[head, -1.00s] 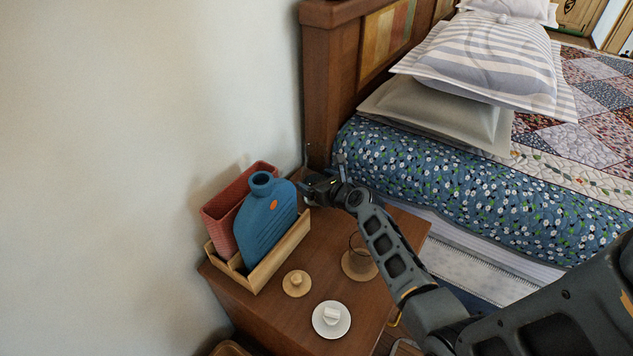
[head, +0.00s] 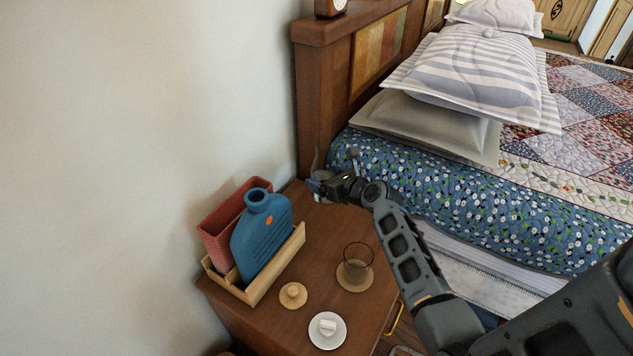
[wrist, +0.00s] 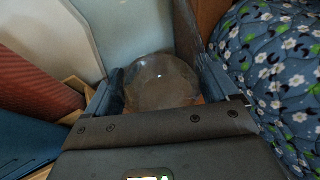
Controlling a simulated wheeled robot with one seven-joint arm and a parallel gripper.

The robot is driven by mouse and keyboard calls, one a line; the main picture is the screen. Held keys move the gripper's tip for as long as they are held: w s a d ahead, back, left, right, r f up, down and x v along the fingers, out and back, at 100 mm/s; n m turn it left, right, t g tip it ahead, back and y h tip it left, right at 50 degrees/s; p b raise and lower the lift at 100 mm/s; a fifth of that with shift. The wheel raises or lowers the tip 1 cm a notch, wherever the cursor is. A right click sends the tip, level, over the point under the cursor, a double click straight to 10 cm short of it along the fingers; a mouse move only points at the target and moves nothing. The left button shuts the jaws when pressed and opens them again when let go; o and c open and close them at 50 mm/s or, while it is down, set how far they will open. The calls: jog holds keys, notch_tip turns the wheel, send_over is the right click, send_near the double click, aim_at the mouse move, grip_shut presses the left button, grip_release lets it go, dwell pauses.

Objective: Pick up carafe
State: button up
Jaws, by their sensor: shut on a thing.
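The carafe (wrist: 162,88) looks like a clear, round glass vessel in the wrist view, between my two fingers. In the head view my gripper (head: 322,184) is at the back of the wooden nightstand, close to the bed's headboard. It also shows in the wrist view (wrist: 160,80), with a finger on each side of the glass, shut on it. The carafe is mostly hidden by my gripper in the head view. I cannot tell whether its base touches the nightstand.
On the nightstand (head: 335,220) a wooden tray (head: 280,262) holds a blue bottle (head: 262,235) and red box (head: 213,235). A glass tumbler (head: 357,262), wooden knob-shaped piece (head: 293,294) and white dish (head: 328,343) stand in front. Wall at left, bed at right.

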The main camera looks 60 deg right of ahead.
jog(key=s+d+r, duration=0.3)
jog(key=s+r, duration=0.1)
jog(key=s, duration=0.2)
jog(key=shift+s+r, duration=0.25)
jog(key=shift+r, duration=0.05)
dwell(0.4)
dwell(2.0)
